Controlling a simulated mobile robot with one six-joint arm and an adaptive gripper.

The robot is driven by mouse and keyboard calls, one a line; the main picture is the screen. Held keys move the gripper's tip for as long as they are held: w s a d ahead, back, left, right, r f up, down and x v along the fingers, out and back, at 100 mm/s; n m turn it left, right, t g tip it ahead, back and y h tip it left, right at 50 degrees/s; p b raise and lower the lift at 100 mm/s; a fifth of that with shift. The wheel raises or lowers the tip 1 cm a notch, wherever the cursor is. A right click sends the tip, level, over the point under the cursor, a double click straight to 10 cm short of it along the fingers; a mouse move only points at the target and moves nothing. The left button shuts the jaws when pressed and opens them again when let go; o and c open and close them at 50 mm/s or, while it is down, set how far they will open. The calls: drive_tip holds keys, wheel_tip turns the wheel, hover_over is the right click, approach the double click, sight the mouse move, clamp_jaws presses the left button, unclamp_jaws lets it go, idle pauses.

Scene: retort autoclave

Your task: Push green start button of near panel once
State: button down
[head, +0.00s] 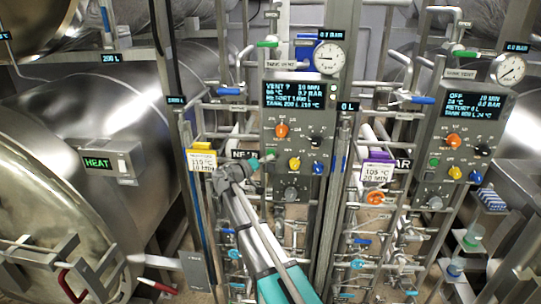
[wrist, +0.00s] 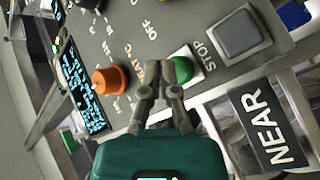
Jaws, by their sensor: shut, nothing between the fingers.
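The near panel (head: 300,150) is a grey control box with a lit display, in the middle of the head view. Its green button (wrist: 180,69) is round and sits beside the STOP lettering in the wrist view, just right of my fingertips. My gripper (wrist: 157,75) is shut and empty, with its fingers pointing at the panel face between the orange knob and the green button. In the head view my gripper (head: 258,162) is at the panel's lower left and covers the button area. I cannot tell whether the fingers touch the panel.
An orange knob (wrist: 110,79) is left of my fingers, and a large grey square button (wrist: 238,36) is right of the green one. The NEAR sign (wrist: 268,128) is below. A second similar panel (head: 465,120) stands right; a steel vessel (head: 120,120) stands left.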

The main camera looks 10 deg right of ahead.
idle(0.4)
drive_tip(key=shift+s+a, duration=0.25)
drive_tip(key=shift+s, duration=0.55)
drive_tip(key=shift+s+a, duration=0.3)
drive_tip(key=shift+s, duration=0.5)
drive_tip(key=shift+s+a, duration=0.25)
drive_tip(key=shift+s, duration=0.55)
